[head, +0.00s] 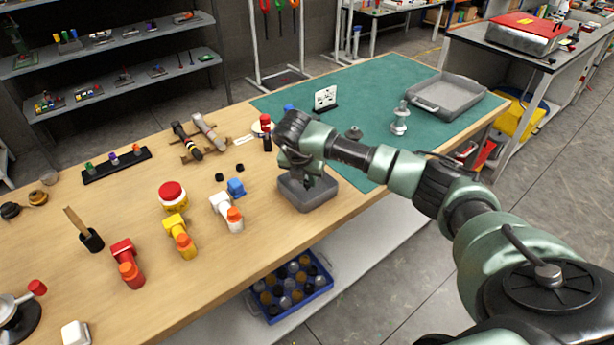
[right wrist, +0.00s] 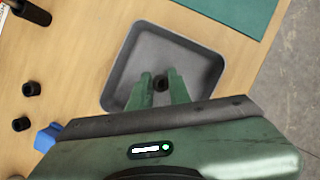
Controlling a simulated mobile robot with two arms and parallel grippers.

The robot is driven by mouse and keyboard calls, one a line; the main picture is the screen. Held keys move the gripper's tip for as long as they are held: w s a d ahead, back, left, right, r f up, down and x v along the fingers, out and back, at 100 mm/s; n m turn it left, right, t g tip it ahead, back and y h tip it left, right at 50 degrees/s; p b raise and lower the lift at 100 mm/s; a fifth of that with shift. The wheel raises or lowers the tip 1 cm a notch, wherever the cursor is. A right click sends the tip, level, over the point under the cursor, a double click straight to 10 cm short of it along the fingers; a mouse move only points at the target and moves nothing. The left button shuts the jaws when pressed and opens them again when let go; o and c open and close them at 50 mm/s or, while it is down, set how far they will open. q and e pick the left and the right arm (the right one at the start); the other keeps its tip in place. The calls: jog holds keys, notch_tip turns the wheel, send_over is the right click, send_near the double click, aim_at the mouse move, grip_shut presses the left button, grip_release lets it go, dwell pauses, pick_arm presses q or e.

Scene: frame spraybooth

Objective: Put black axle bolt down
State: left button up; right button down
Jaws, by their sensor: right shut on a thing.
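My right gripper (head: 308,181) points down over a small grey tray (head: 322,193) near the table's front edge. In the right wrist view the green fingers (right wrist: 161,88) are shut on the black axle bolt (right wrist: 160,82), seen end-on between the tips. The bolt is over the inside of the tray (right wrist: 122,72); I cannot tell whether it touches the floor. The rest of the tray looks empty. In the head view the bolt is hidden by the gripper. My left gripper is not in view.
Two small black pieces (head: 219,177) (head: 240,167) and a blue block (head: 236,187) lie left of the tray. A white-and-orange bottle-like part (head: 228,212) stands nearby. A green mat (head: 375,90) with a larger grey tray (head: 446,96) is behind.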

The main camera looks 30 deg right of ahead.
jog(key=c, duration=1.7)
grip_release()
jog(key=shift+f, duration=0.15)
jog(key=shift+c, duration=0.2)
jog(key=o, duration=0.4)
jog(key=shift+r, duration=0.2)
jog(key=shift+r, duration=0.15)
jog(key=b+v, duration=0.3)
jog(key=v, duration=0.8)
jog(key=shift+s+a+r, duration=0.1)
jog(key=shift+s+r, duration=0.05)
jog(key=shift+r, duration=0.15)
